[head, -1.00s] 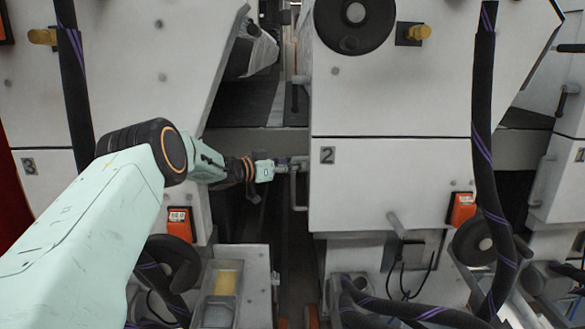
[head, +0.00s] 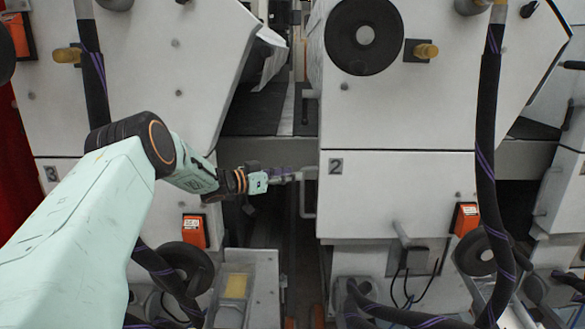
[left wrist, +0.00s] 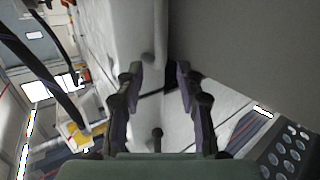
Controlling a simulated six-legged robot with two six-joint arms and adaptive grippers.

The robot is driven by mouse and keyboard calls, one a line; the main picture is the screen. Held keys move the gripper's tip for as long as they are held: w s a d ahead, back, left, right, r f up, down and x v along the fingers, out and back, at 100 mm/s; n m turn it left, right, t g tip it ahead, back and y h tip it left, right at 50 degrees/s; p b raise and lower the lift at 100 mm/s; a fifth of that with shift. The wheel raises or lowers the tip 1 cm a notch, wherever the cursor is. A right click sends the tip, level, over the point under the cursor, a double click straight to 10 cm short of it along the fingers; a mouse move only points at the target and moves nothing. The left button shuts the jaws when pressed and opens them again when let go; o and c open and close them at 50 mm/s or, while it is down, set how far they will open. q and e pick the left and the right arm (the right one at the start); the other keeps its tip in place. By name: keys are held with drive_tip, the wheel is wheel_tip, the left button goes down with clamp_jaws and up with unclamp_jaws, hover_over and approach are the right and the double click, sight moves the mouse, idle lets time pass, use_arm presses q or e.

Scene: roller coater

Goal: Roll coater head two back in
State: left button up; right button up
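Coater head two (head: 400,205) is the large white housing marked "2", right of centre in the head view. A pale bar handle (head: 304,200) stands off its left edge. My left gripper (head: 292,176) reaches from the left to the upper end of this handle. In the left wrist view its two dark fingers (left wrist: 159,76) stand apart with a clear gap between them. I cannot tell whether the fingers touch the handle. My right gripper is in neither view.
The white housing marked "3" (head: 120,185) stands to the left. A dark gap (head: 268,215) separates it from head two. Black hoses with purple stripes (head: 488,150) hang in front of head two. A box with a yellow insert (head: 262,290) sits low in the middle.

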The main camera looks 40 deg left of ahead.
use_arm(q)
drive_tip(key=p+v, duration=0.3)
drive_tip(key=shift+s+a+f+p, duration=0.1)
drive_tip(key=shift+s+f+p, duration=0.2)
drive_tip(key=shift+s, duration=0.15)
idle(0.6)
idle(0.3)
